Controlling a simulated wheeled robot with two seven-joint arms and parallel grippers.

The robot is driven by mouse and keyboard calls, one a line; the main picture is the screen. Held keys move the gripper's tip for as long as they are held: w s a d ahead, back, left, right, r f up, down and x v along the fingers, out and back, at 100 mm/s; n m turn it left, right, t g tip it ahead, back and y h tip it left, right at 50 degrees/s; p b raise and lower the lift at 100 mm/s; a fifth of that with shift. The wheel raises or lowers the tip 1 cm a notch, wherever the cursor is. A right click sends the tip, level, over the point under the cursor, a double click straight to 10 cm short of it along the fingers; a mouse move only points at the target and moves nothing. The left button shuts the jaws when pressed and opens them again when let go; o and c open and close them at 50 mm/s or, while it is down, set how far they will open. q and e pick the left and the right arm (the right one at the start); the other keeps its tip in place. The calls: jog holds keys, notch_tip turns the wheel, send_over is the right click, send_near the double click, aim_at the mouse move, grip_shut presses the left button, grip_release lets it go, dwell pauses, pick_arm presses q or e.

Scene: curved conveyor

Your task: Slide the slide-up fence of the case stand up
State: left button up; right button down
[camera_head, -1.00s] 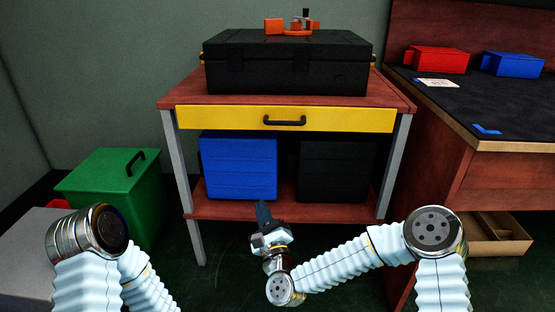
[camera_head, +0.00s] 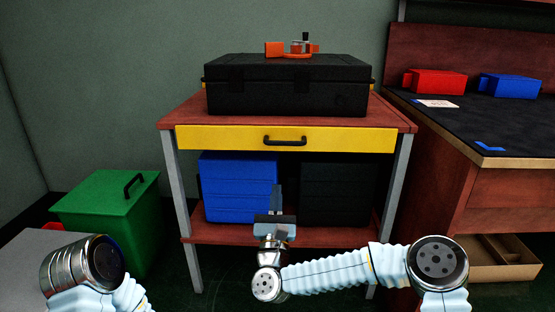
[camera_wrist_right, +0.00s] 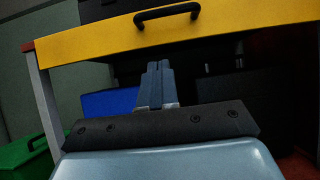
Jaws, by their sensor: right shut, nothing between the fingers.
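The case stand (camera_head: 409,120) is a wood-coloured table on grey legs, straight ahead in the head view. Its yellow front panel (camera_head: 220,138), seemingly the slide-up fence, has a black handle (camera_head: 285,140) at its middle. The panel (camera_wrist_right: 90,44) and handle (camera_wrist_right: 167,12) also show at the top of the wrist view. My right gripper (camera_head: 277,188) is shut and empty, pointing up below the handle and in front of the lower shelf. Its closed fingers (camera_wrist_right: 157,70) appear just under the panel's lower edge, apart from the handle. My left gripper is out of view.
A black case (camera_head: 290,88) with an orange clamp-like part (camera_head: 290,50) lies on the stand. Blue (camera_head: 238,187) and black (camera_head: 337,190) boxes sit on the lower shelf. A green bin (camera_head: 105,215) stands left; a workbench (camera_head: 500,185) stands close on the right.

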aim_at(285, 142)
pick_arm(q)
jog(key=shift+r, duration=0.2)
pick_arm(e)
jog(key=w+r, duration=0.6)
jog(key=r, duration=0.1)
jog(key=shift+r, duration=0.15)
jog(key=shift+d, duration=0.1)
